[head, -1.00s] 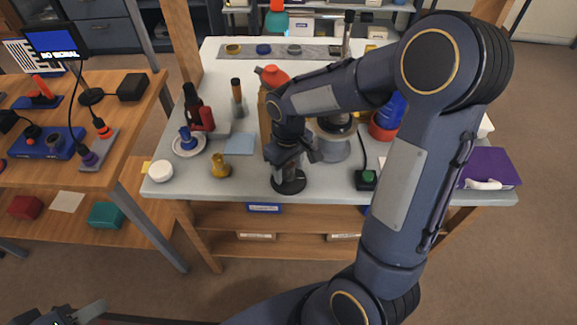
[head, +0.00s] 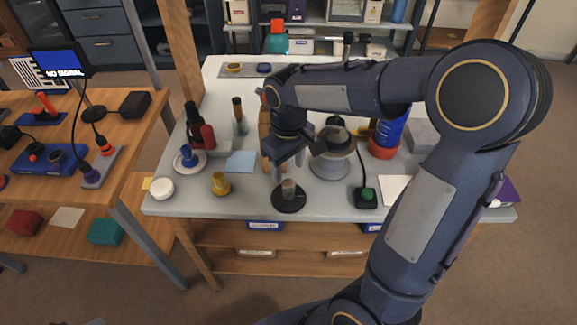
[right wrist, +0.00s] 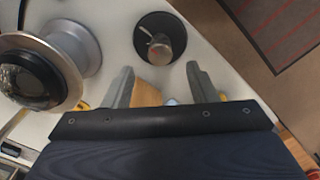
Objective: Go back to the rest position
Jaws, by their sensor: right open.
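My right gripper (head: 292,168) hangs over the front middle of the grey-white worktable (head: 235,195), pointing down. In the right wrist view its two fingers (right wrist: 160,78) are apart with nothing between the tips. A black round base with a short metallic cylinder on it (head: 288,197) stands just below and in front of the gripper. It also shows beyond the fingertips in the right wrist view (right wrist: 160,40), apart from them. My left gripper is not clearly in view.
A grey round stand with a dark lens-like top (head: 331,165) is close right of the gripper. A green-button box (head: 366,197), a blue-and-red bottle (head: 385,140), a yellow piece (head: 220,184) and a white round lid (head: 162,188) stand around. A wooden side table (head: 120,160) is left.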

